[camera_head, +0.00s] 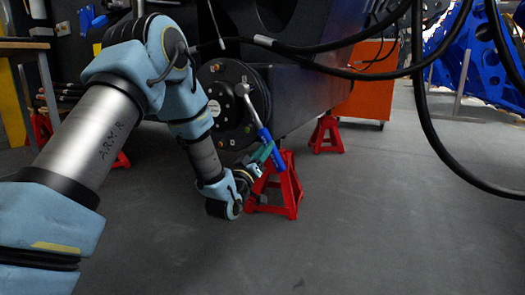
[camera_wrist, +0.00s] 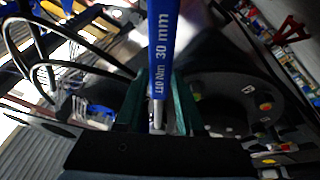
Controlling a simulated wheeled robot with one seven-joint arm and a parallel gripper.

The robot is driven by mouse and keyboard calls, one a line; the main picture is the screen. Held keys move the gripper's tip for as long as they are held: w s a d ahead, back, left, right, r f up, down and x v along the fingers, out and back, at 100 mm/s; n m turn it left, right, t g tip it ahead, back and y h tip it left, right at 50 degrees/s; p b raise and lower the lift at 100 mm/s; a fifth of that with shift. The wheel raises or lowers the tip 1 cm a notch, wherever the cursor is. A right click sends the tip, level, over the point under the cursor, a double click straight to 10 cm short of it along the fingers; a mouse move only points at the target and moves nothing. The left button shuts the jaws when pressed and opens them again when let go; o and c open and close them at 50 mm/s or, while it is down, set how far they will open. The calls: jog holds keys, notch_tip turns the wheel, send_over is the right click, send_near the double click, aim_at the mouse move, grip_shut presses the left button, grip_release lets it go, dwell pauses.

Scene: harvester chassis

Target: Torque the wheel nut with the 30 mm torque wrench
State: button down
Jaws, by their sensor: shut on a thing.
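The torque wrench (camera_head: 265,137) has a blue handle and a silver shaft and head. My gripper (camera_head: 262,154) has teal fingers shut on the blue handle. In the wrist view the handle (camera_wrist: 163,45), marked "30 mm", runs up between the fingers of my gripper (camera_wrist: 158,108). In the head view the wrench is tilted, its head up and left in front of the black wheel hub (camera_head: 215,122). Whether the head touches a wheel nut, I cannot tell. The hub, with several coloured nuts, also shows at right in the wrist view (camera_wrist: 225,92).
A red jack stand (camera_head: 289,190) is right beside my gripper, and another (camera_head: 326,135) stands further back. Black cables (camera_head: 425,125) hang at right. An orange cabinet (camera_head: 370,90) stands behind. The grey floor (camera_head: 370,225) in front is clear.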

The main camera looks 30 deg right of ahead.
jog(key=s+d+r+n+t+y+p, duration=0.2)
jog(key=s+d+r+n+y+p, duration=0.1)
jog(key=s+r+n+p, duration=0.5)
jog(key=shift+s+d+r+n, duration=0.25)
jog(key=shift+d+r+n, duration=0.45)
jog(key=shift+d+n, duration=0.3)
jog(key=shift+w, duration=0.1)
jog(key=shift+w+a+f+m+b, duration=0.3)
jog(key=shift+w+f+m+b, duration=0.25)
jog(key=shift+b, duration=0.4)
jog(key=shift+s+a+f, duration=0.15)
jog(key=shift+s, duration=0.05)
